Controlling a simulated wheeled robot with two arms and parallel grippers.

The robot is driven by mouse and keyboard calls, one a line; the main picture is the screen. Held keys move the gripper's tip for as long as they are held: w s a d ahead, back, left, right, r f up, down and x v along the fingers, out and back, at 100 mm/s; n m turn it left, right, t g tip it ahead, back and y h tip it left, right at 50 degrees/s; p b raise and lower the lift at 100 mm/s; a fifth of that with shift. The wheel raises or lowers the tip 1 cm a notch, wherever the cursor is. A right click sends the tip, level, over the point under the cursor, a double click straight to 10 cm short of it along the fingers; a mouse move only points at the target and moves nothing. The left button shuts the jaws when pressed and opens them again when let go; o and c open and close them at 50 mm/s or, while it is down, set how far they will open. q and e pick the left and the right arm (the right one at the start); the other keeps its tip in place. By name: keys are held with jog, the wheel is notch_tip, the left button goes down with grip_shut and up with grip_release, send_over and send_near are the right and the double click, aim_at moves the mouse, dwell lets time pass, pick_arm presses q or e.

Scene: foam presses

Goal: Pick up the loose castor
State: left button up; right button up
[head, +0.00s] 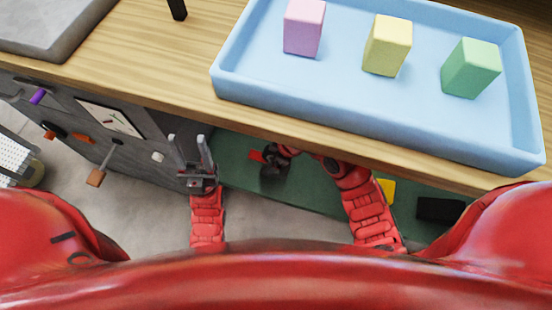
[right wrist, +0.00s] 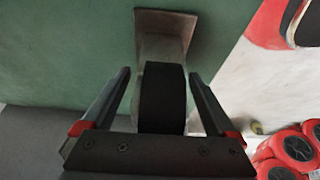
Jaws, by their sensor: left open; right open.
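The castor (right wrist: 162,95), with a black wheel and a brownish-grey plate, shows in the right wrist view on a green surface. My right gripper (right wrist: 160,74) is open, one finger on each side of the wheel. A gap shows at the left finger; whether the right finger touches cannot be told. In the head view my right gripper (head: 268,163) is low beside the counter edge, and I cannot make out the castor there. My left gripper (head: 190,150) is open and empty, pointing up in front of the grey panel.
A wooden counter (head: 150,60) overhangs the green surface (head: 235,170). On it a blue tray (head: 300,105) holds pink, yellow and green blocks. A grey panel (head: 60,95) with hanging tools stands left. Yellow (head: 387,190) and black (head: 440,210) items lie low at right.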

grip_shut()
dwell(0.3)
jog(key=shift+r, duration=0.1)
